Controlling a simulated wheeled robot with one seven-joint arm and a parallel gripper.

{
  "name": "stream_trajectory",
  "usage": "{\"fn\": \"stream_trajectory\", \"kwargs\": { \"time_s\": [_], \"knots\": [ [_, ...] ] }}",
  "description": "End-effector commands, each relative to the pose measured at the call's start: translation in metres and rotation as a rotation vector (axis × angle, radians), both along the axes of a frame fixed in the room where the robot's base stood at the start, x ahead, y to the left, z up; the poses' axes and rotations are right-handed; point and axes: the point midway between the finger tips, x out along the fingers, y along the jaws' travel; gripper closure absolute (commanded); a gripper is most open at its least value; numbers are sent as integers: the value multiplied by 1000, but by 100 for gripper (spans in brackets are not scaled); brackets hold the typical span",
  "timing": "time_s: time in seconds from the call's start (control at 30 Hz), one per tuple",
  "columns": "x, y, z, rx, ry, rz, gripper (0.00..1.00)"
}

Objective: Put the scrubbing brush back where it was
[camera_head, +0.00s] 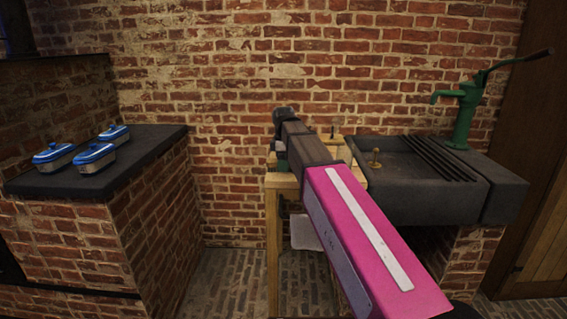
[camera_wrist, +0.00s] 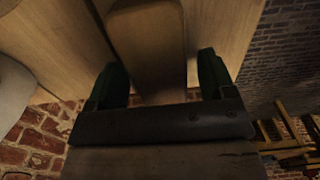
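In the wrist view, a brown wooden block with rounded edges (camera_wrist: 150,45), which looks like the scrubbing brush, lies between the two green fingers of my gripper (camera_wrist: 162,80). The fingers are apart, with a narrow gap showing on each side of the block. No bristles show, so I cannot be sure it is the brush. Pale wooden boards (camera_wrist: 235,25) lie beyond it. In the head view, my arm reaches over the wooden table (camera_head: 273,225) and hides most of its top. The brush cannot be made out there.
A dark stone sink (camera_head: 425,205) with a brass fitting (camera_head: 375,158) and a green pump (camera_head: 465,115) adjoins the table at right. Several blue-lidded dishes (camera_head: 95,153) stand on the black counter (camera_head: 150,145) at left. A brick wall (camera_head: 220,100) closes the back.

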Motion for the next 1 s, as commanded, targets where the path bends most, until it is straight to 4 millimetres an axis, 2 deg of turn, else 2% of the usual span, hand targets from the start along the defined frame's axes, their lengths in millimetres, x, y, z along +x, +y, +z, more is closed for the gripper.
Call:
{"fn": "stream_trajectory", "kwargs": {
  "time_s": [0.27, 0.37, 0.7, 0.9, 1.0],
  "knots": [
    [0, 0, 10, 0, 0, 0, 24],
    [1, 0, 24, 1, -2, 0, 24],
    [1, 0, 86, 1, -2, 0, 24],
    [1, 0, 112, 0, 0, 0, 24],
    [1, 0, 119, 0, 0, 0, 24]
  ]
}}
